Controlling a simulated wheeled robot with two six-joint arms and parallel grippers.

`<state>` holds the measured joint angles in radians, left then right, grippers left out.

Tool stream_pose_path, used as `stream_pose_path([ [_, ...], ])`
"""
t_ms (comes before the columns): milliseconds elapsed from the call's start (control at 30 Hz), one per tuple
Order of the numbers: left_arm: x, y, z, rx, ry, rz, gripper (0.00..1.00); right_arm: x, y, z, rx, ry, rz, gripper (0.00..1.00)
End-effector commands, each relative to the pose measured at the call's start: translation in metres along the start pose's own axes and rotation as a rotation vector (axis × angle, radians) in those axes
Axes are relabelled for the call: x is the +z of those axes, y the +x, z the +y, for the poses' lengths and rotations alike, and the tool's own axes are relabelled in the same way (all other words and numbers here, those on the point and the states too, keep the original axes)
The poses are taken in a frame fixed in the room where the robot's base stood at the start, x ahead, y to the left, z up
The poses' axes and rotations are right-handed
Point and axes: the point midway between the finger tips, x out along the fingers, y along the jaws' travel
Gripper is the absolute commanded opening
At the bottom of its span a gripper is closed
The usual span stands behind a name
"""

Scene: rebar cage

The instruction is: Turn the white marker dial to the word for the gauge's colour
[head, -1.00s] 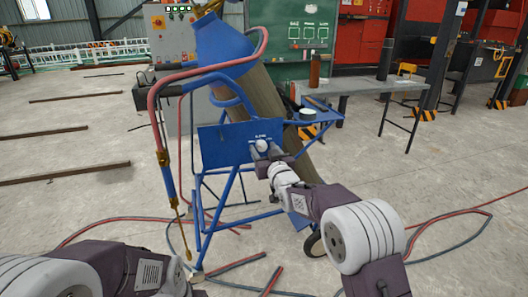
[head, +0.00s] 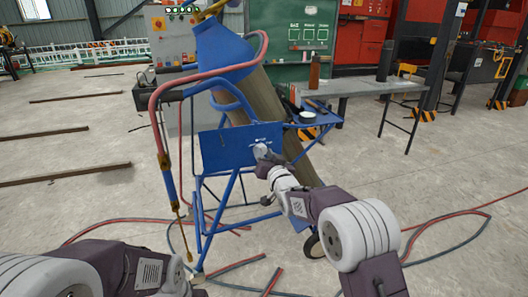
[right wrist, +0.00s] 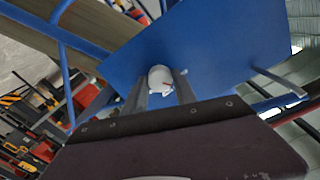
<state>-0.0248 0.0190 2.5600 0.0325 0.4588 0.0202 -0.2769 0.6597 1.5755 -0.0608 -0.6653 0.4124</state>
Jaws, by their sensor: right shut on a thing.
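The white dial (head: 261,151) sits on the front of a blue panel (head: 222,149) on the blue stand. Small white lettering shows above the dial but is too small to read. My right gripper (head: 266,155) is shut on the dial. In the right wrist view the white dial (right wrist: 160,78) shows between the two grey fingers (right wrist: 162,90), with the blue panel (right wrist: 205,50) behind. The dial's pointing direction is not clear. My left gripper (head: 184,279) is low at the left, and its fingers cannot be made out. I cannot pick out the gauge or its colour.
A blue side shelf (head: 318,118) with a white round item (head: 308,113) stands right of the panel. A red hose (head: 154,100) hangs at the left. A grey table (head: 370,87) and a green board (head: 290,35) are behind. Hoses lie on the floor.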

Motion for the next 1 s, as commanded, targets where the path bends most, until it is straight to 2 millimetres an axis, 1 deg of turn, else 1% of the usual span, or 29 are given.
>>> stream_pose_path([
  [33,-0.001,-0.004,0.0,0.0,0.0,0.0,0.36,-0.002,0.0,-0.001,0.0,0.044,0.0,0.0],
  [100,-0.001,-0.007,0.0,0.0,0.0,0.0,0.36,-0.002,0.0,-0.001,0.001,0.111,0.0,0.0],
  [500,-0.002,-0.02,0.0,0.0,0.0,0.0,0.36,-0.001,0.0,0.0,0.001,0.454,0.0,0.0],
  [733,-0.003,-0.025,0.001,0.0,0.0,0.0,0.36,-0.001,0.0,0.0,0.0,0.587,0.001,0.0],
  [1000,-0.003,-0.027,0.001,0.0,0.0,0.0,0.36,-0.001,0.0,0.0,0.001,0.667,0.001,0.0],
])
